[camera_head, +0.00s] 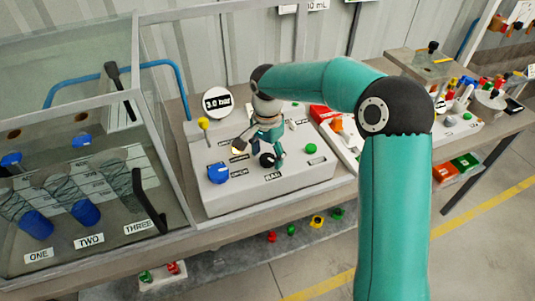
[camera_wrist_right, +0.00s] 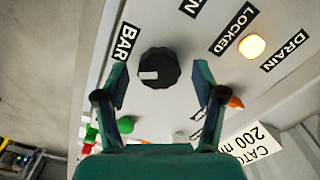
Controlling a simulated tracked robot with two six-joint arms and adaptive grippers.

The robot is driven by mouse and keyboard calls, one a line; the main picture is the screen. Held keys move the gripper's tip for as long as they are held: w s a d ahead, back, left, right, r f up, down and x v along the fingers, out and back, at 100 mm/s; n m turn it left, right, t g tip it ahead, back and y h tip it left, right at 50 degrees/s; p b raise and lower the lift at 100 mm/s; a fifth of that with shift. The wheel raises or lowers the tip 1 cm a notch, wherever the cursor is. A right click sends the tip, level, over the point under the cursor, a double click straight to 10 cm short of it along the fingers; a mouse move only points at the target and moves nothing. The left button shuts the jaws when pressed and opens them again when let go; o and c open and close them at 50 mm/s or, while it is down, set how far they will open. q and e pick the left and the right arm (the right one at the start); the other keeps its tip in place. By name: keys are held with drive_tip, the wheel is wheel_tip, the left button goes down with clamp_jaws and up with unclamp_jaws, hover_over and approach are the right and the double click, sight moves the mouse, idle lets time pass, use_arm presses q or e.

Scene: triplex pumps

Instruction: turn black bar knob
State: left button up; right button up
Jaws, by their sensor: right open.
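The black bar knob (camera_head: 267,160) sits on the front of the light grey panel (camera_head: 300,183), above the BAR label. In the right wrist view the knob (camera_wrist_right: 158,68) is round and ridged with a white mark on its left side, next to the BAR label. My right gripper (camera_head: 261,152) is over the panel at the knob. In the wrist view its two fingers (camera_wrist_right: 161,82) are spread open, one on each side of the knob, with visible gaps. I see no contact. My left gripper is not in view.
A blue knob (camera_head: 218,173), a yellow-topped lever (camera_head: 204,124) and a green button (camera_head: 311,148) are on the same panel. A round 3.0 bar gauge (camera_head: 217,102) stands behind it. A clear tank case (camera_head: 95,140) stands at left.

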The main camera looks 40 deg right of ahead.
drive_tip(key=shift+f, duration=0.2)
drive_tip(key=c, duration=1.1)
drive_tip(key=shift+c, duration=0.2)
